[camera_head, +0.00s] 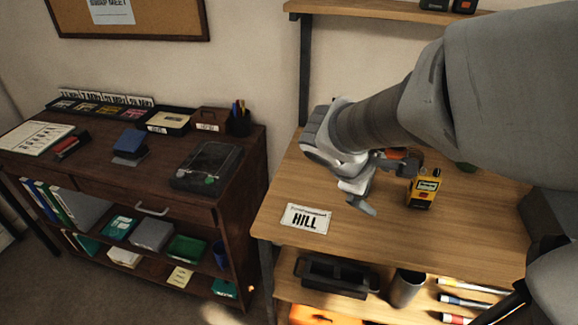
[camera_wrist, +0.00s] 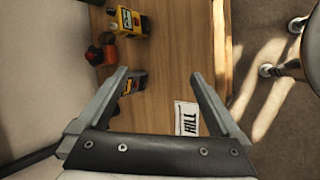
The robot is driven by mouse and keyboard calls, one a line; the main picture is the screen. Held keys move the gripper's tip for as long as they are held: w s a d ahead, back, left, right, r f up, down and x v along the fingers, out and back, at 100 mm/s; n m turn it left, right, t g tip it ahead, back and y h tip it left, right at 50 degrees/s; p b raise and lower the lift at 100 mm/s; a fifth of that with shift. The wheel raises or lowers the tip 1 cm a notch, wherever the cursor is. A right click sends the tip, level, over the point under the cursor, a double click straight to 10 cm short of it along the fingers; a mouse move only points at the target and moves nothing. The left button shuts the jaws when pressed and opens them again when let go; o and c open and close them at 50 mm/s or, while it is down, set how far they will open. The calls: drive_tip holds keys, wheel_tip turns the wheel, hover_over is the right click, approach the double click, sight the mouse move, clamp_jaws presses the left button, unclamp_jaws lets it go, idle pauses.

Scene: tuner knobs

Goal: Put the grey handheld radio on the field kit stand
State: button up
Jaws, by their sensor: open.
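A dark grey device with a yellow-orange label, apparently the grey handheld radio (camera_wrist: 136,82), lies beside the left finger in the wrist view, partly hidden by it. In the head view I cannot make it out behind my gripper. My gripper (camera_head: 390,188) is over the right-hand wooden table; its fingers are spread and empty, as the wrist view (camera_wrist: 158,75) also shows. A yellow handheld device (camera_head: 424,188) stands just right of my gripper, and in the wrist view (camera_wrist: 130,22) it is beyond the fingertips. I cannot tell which thing is the field kit stand.
A white HILL card (camera_head: 306,218) lies at the table's front left. An orange-red item (camera_wrist: 95,55) sits near the yellow device. A black tray (camera_head: 335,276) and a dark cup (camera_head: 405,288) are on the shelf below. A black case (camera_head: 207,166) lies on the left desk.

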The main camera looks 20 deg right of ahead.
drive_tip(key=s+a+r+m+t+y, duration=0.1)
drive_tip(key=s+a+r+m+y, duration=0.2)
drive_tip(key=a, duration=0.4)
drive_tip(key=s+a+r+m+t+y, duration=0.1)
drive_tip(key=s+a+r+m+y, duration=0.2)
drive_tip(key=a, duration=0.5)
drive_tip(key=shift+s+m+t+y, duration=0.4)
drive_tip(key=shift+s+m+y, duration=0.4)
drive_tip(key=shift+m, duration=0.3)
drive_tip(key=shift+a, duration=0.1)
